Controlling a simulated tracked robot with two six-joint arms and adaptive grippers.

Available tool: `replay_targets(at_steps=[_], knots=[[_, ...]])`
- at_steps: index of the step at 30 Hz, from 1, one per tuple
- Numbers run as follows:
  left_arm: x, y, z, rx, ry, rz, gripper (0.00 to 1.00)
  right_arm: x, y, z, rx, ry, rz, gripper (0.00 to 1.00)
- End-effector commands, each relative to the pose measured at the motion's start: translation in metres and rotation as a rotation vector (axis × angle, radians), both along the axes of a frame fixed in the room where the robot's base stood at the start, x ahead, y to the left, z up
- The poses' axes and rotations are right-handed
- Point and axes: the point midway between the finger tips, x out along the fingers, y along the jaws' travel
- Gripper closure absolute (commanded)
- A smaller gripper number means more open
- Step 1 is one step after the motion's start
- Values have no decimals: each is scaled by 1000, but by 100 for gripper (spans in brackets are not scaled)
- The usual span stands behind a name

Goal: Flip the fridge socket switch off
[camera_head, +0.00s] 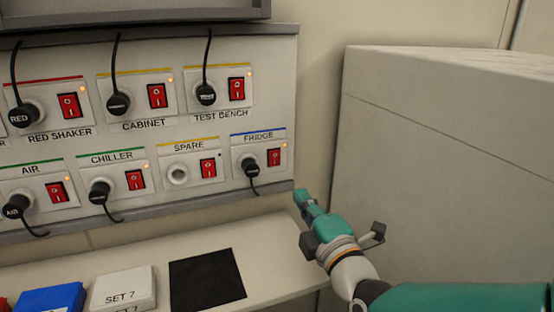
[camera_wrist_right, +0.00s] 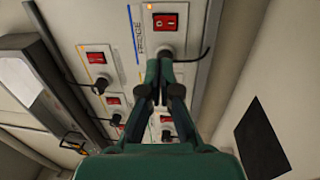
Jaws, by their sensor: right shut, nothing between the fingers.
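The fridge socket (camera_head: 240,143) is at the lower right end of the wall panel, with a blue stripe and a FRIDGE label. Its red rocker switch (camera_head: 274,157) has a small lit orange lamp above it. A black plug (camera_head: 252,170) sits in the socket, left of the switch. The switch also shows near the top of the right wrist view (camera_wrist_right: 165,22). My right gripper (camera_head: 301,195) is shut and empty, below and right of the switch in the head view. In the wrist view its fingers partly hide the plug area. Whether they touch anything is unclear. My left gripper is out of view.
Other labelled sockets with red switches, such as SPARE (camera_head: 208,168) and TEST BENCH (camera_head: 236,88), fill the panel. A large pale cabinet (camera_head: 450,160) stands to the right. Below is a shelf with a black square (camera_head: 207,279) and a SET 7 block (camera_head: 124,286).

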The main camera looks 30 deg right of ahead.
Motion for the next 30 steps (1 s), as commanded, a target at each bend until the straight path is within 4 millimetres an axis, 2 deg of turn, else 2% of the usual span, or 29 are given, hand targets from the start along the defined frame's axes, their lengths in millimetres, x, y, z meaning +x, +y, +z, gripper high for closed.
replay_targets(at_steps=[6, 11, 17, 24, 30], knots=[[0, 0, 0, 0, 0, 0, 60, -1, -4, 0, 0, 1, -9, 100], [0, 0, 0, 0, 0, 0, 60, 8, -7, 1, 0, 2, -11, 100], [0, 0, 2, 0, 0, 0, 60, 39, -15, 5, 0, 3, -11, 100], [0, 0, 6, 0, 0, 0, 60, 86, -27, 11, 0, 2, -12, 100], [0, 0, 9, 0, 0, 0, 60, 116, -34, 15, 1, 2, -12, 100]])
